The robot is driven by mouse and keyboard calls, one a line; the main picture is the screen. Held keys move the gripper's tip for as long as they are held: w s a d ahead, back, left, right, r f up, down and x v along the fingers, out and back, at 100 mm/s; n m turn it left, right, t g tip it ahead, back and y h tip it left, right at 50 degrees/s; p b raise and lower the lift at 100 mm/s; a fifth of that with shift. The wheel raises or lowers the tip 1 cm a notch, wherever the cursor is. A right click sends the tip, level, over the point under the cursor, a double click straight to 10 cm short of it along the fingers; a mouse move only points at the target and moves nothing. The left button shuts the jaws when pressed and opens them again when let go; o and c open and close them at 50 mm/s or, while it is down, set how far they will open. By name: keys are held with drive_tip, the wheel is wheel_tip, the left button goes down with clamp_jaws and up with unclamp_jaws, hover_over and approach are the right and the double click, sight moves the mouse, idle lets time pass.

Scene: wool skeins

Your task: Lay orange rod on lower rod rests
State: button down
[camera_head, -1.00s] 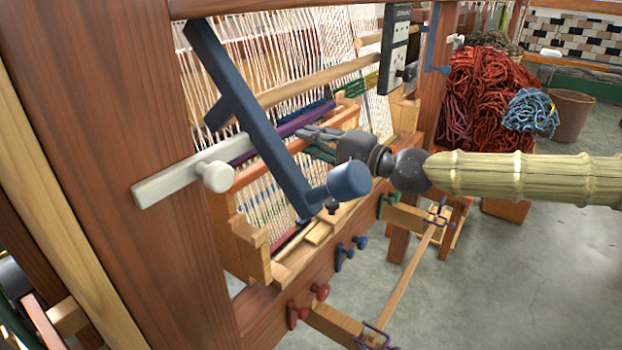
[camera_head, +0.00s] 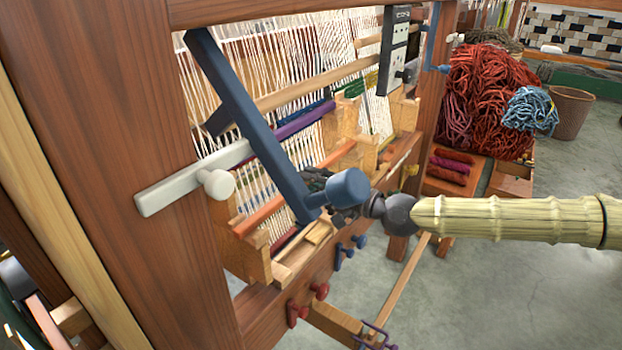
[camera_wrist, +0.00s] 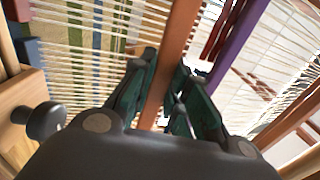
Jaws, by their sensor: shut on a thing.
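The orange rod (camera_head: 260,215) slants across the front of the loom's threads, partly hidden behind a blue lever. My gripper (camera_wrist: 165,68) is shut around the rod (camera_wrist: 172,50) in the wrist view, one dark green finger on each side. In the head view my gripper (camera_head: 318,184) is mostly hidden behind the lever's knob. The rod's ends are close to the stepped wooden rests, the left rest (camera_head: 246,256) and the right rest (camera_head: 362,156). I cannot tell whether the rod touches their lower steps. A purple rod (camera_head: 300,124) lies higher and behind it.
The blue lever (camera_head: 250,125) and white bar with knob (camera_head: 170,190) stand in front of the loom. Red pegs (camera_head: 298,312) and blue pegs (camera_head: 345,252) stick out of the front beam. Red wool (camera_head: 490,85) is heaped at the back right.

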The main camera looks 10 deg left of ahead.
drive_tip(key=shift+f, duration=0.15)
drive_tip(key=c, duration=1.4)
unclamp_jaws()
drive_tip(key=shift+r+b+v, duration=0.2)
drive_tip(key=shift+b+v, duration=1.25)
drive_tip(key=shift+v, duration=4.55)
